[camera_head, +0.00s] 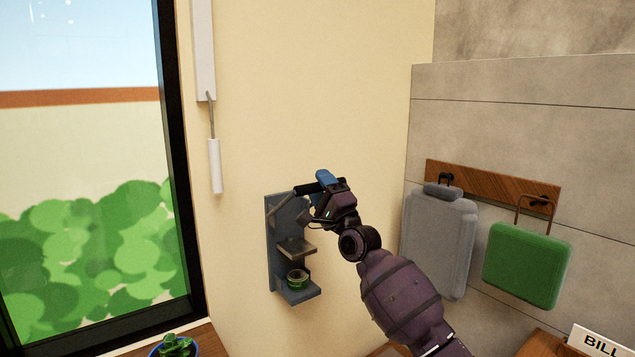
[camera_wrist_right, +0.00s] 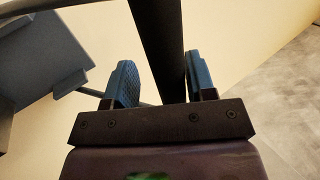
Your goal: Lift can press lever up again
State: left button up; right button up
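The grey can press (camera_head: 273,262) is fixed to the cream wall. Its lever (camera_head: 283,202) slopes up to the right from the top of the press and ends in a black grip (camera_head: 306,188). My right gripper (camera_head: 327,178) is at the black grip. In the right wrist view, its two blue fingers (camera_wrist_right: 162,84) stand apart on either side of the black grip (camera_wrist_right: 158,40). A gap shows beside the left finger; contact with the right finger is unclear. My left gripper is out of view.
A window (camera_head: 90,170) is at the left, with a white hanging handle (camera_head: 214,165) beside it. A grey bag (camera_head: 438,240) and a green bag (camera_head: 527,262) hang from a wooden rack (camera_head: 490,188) at the right. A potted plant (camera_head: 174,347) sits below.

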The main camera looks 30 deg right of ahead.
jog(key=s+r+v, duration=0.1)
jog(key=v, duration=0.9)
jog(key=shift+r+p, duration=0.2)
jog(key=shift+p, duration=0.25)
dwell(0.6)
